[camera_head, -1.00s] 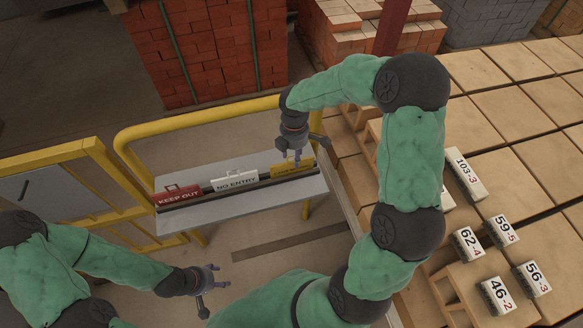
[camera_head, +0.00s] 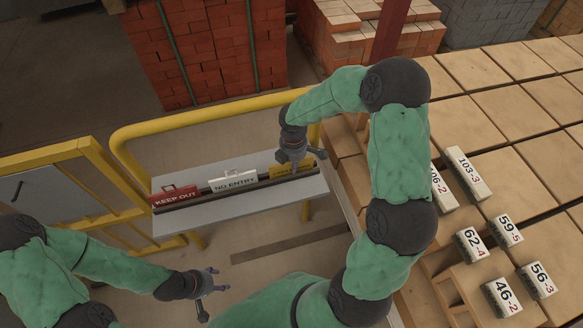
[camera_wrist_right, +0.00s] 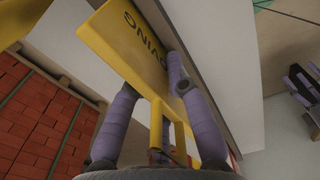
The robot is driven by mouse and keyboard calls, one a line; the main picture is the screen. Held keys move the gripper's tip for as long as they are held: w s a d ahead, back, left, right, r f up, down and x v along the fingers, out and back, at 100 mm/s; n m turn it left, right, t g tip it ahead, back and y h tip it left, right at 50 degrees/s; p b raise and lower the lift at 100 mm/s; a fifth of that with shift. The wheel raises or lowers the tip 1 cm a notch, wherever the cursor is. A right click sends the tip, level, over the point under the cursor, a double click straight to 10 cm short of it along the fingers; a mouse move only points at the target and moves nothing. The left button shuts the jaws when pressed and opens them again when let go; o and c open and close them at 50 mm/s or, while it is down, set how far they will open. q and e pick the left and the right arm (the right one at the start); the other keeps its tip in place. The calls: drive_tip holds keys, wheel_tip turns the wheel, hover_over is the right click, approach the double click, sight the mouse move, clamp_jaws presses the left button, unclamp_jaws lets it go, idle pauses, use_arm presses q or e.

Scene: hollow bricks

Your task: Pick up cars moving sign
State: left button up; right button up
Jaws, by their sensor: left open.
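The yellow sign (camera_head: 281,171) stands at the right end of a row of signs on a grey bench. My right gripper (camera_head: 294,160) is down at it and covers part of it. In the right wrist view the yellow plate (camera_wrist_right: 125,45) with the letters "VING" and its yellow handle (camera_wrist_right: 156,125) lie among my spread purple fingers. I cannot tell whether the fingers press on the sign. My left gripper (camera_head: 208,283) is open and empty, low in front of the bench and apart from it.
A red KEEP OUT sign (camera_head: 175,197) and a white NO ENTRY sign (camera_head: 233,181) share the bench (camera_head: 237,202) to the left. A yellow rail (camera_head: 200,115) runs behind. Numbered blocks (camera_head: 470,245) and pallets are at right.

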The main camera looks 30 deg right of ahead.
clamp_jaws()
drive_tip(key=shift+r, duration=0.5)
wheel_tip(320, 180, up, 2)
drive_tip(key=shift+w+r+p, duration=0.1)
drive_tip(key=shift+r+p, duration=0.1)
drive_tip(key=shift+p, duration=0.3)
drive_tip(key=s+a+r+p, duration=0.2)
drive_tip(key=s+a+r, duration=0.6)
drive_tip(key=a, duration=0.3)
drive_tip(key=shift+s+a+r+p, duration=0.15)
drive_tip(key=shift+s+r+p, duration=0.15)
drive_tip(key=shift+r, duration=0.5)
drive_tip(key=shift+w, duration=0.1)
